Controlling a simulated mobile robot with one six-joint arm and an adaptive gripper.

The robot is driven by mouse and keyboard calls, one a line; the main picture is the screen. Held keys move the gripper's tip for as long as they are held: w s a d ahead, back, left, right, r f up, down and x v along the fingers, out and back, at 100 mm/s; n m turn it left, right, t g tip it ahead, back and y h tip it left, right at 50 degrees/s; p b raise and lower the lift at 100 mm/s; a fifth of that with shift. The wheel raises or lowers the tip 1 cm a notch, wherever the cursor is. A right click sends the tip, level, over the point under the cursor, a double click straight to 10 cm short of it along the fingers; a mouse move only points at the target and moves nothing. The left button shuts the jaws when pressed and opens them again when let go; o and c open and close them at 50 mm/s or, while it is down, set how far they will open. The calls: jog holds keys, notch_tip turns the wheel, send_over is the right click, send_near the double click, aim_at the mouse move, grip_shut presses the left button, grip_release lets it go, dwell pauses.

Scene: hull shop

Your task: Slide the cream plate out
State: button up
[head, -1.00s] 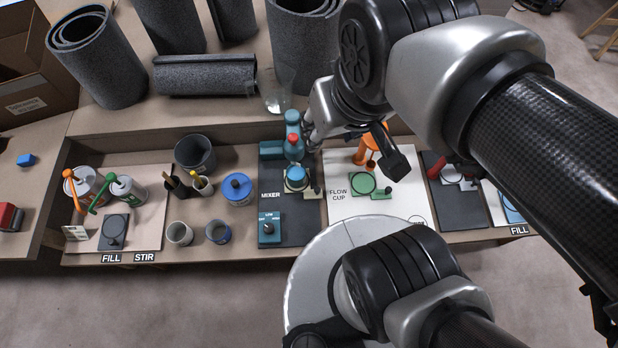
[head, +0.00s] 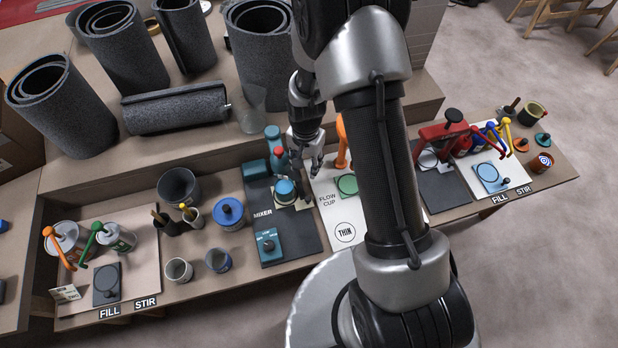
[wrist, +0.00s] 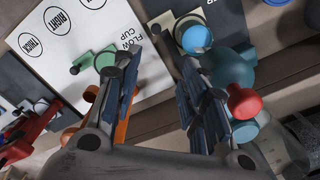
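The cream plate (head: 303,204) lies at the mixer, partly under a blue round cap (head: 286,188). Only its edge shows beside the cap in the head view. My gripper (head: 306,165) is open and empty, just behind and above the plate, between the mixer and the flow cup. In the wrist view my gripper (wrist: 150,75) has its fingers wide apart, with the plate's strip between and beyond them.
The blue mixer column with a red knob (head: 279,153) stands close left of my gripper. The green flow cup disc (head: 347,185) and an orange stand (head: 342,142) are close on the right. Grey rolls stand behind.

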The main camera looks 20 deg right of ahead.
aim_at(308, 198)
jog(key=shift+m, duration=0.3)
jog(key=f+b, duration=0.1)
jog(key=f, duration=0.5)
jog(key=f+b, duration=0.2)
jog(key=f, duration=0.5)
jog(key=f+b, duration=0.1)
jog(key=f, duration=0.6)
jog(key=shift+s+d+f+b, duration=0.2)
jog(key=shift+s+b, duration=0.15)
jog(key=shift+b, duration=0.05)
grip_shut()
